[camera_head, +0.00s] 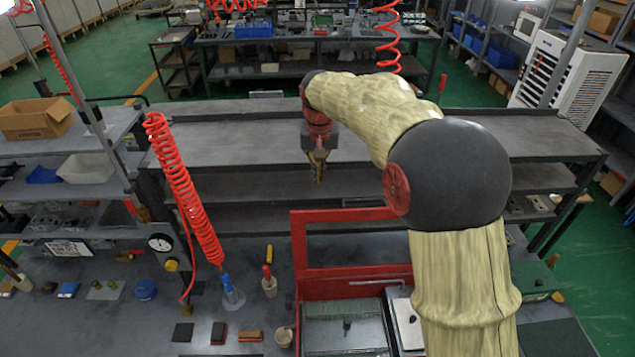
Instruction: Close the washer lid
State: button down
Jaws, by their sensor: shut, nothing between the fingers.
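The washer lid (350,271) is a red frame with a dark window, and it stands raised at the back of the washer. My gripper (318,178) points down beyond the lid, in front of the grey shelves, apart from the lid and holding nothing. Its fingers are shut. My arm hides the right end of the lid and part of the washer's right side.
A red coiled hose (185,190) hangs left of the lid. Grey shelves (230,145) stand behind. A cardboard box (36,118) sits at far left.

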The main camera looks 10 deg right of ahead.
notch_tip(320, 180, down, 8)
jog(key=s+p, duration=0.2)
jog(key=shift+a+f, duration=0.25)
jog(key=shift+s+r, duration=0.1)
jog(key=shift+s, duration=0.05)
dwell(0.4)
